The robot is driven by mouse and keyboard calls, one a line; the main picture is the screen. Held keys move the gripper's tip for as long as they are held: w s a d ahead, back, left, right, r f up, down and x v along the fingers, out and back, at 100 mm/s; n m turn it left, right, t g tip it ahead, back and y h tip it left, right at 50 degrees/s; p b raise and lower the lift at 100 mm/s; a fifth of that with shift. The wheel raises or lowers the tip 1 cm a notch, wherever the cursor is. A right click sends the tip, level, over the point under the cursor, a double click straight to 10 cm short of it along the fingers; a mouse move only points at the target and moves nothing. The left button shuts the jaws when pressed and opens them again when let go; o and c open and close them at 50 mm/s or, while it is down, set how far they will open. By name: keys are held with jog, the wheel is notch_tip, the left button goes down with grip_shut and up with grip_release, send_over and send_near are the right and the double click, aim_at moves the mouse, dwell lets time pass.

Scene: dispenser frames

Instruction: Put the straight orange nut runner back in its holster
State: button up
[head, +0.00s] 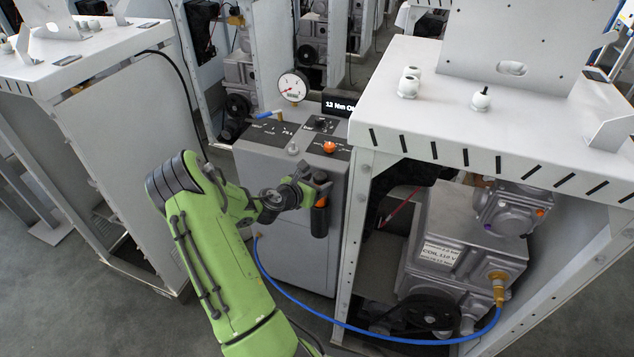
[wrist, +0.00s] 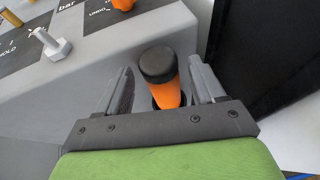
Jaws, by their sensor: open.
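The straight orange nut runner (head: 321,202) stands upright at the front right of the grey cabinet, with a black cap on top. In the wrist view the nut runner (wrist: 166,92) shows its black cap and orange body between my fingers. A black holster (head: 319,224) appears to surround its lower part, and a dark rim shows around the orange body in the wrist view. How deep it sits is hidden. My gripper (head: 312,187) is open, with one finger on each side of the nut runner. Small gaps show between the fingers and the tool.
The grey cabinet (head: 290,220) carries a pressure gauge (head: 293,87), an orange knob (head: 329,147) and a bolt (wrist: 50,43) on top. A white frame (head: 400,139) with machinery stands close on the right. A blue hose (head: 330,319) loops low across the front.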

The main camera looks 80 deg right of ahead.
jog(key=w+a+r+m+t+y+p, duration=0.15)
jog(key=w+a+r+m, duration=0.3)
jog(key=a, duration=0.55)
jog(key=w+a+r+m+t+y, duration=0.3)
jog(key=w+a, duration=0.2)
jog(key=a, duration=0.5)
jog(key=w+a+r+m+t+y, duration=0.25)
jog(key=w+a+r, duration=0.2)
jog(key=a, duration=0.45)
jog(key=s+a+r+m+t+y, duration=0.1)
jog(key=s+a+r+m+y, duration=0.1)
jog(key=a, duration=0.9)
jog(key=s+a+r+m+t+y, duration=0.2)
jog(key=s+a+r, duration=0.4)
jog(key=a, duration=0.5)
jog(key=shift+a+r+y, duration=0.4)
jog(key=shift+r+y, duration=0.3)
jog(key=shift+y, duration=0.2)
